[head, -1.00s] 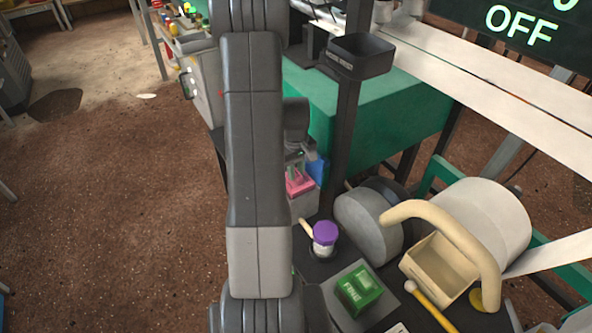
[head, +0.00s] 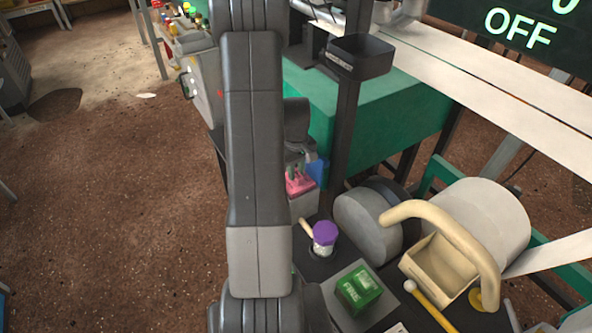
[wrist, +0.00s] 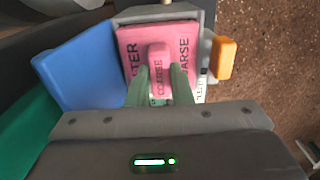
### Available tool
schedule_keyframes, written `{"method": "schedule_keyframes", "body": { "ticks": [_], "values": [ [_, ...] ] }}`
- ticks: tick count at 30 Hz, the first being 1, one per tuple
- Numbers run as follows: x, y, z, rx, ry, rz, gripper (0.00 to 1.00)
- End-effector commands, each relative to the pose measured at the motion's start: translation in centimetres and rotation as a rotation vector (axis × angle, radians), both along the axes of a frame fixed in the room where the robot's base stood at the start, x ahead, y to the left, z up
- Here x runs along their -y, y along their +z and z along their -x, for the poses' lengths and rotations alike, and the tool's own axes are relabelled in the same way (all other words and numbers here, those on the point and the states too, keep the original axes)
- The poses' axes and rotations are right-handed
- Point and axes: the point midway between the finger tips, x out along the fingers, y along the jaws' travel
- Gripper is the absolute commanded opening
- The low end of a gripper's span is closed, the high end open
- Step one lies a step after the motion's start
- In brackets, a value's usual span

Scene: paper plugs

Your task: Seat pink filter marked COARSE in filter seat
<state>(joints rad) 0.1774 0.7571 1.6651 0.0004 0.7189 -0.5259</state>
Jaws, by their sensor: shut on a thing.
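The pink filter (wrist: 186,38) has dark lettering; COARSE reads on its raised grip. My gripper (wrist: 161,92) is shut on this grip, with one greenish finger on each side. A grey housing (wrist: 160,15), which looks like the filter seat, borders the filter at its far edge and sides. I cannot tell how deep the filter sits in it. In the head view the pink filter (head: 298,184) shows small beside my arm, under my gripper (head: 298,167). My arm hides part of that area.
A blue block (wrist: 85,68) stands just left of the housing, and an orange piece (wrist: 225,58) is at its right. In the head view, a purple-capped jar (head: 325,236), a green box (head: 358,290) and a beige open bin (head: 437,268) stand nearer. A black tray (head: 361,56) is above.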

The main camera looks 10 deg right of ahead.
Motion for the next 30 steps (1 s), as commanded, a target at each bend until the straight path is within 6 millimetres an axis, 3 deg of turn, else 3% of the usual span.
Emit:
{"method": "schedule_keyframes", "body": {
  "ticks": [30],
  "values": [
    [-0.06, -0.30, 0.13, -0.003, -0.001, -0.001, 0.00]
  ]
}}
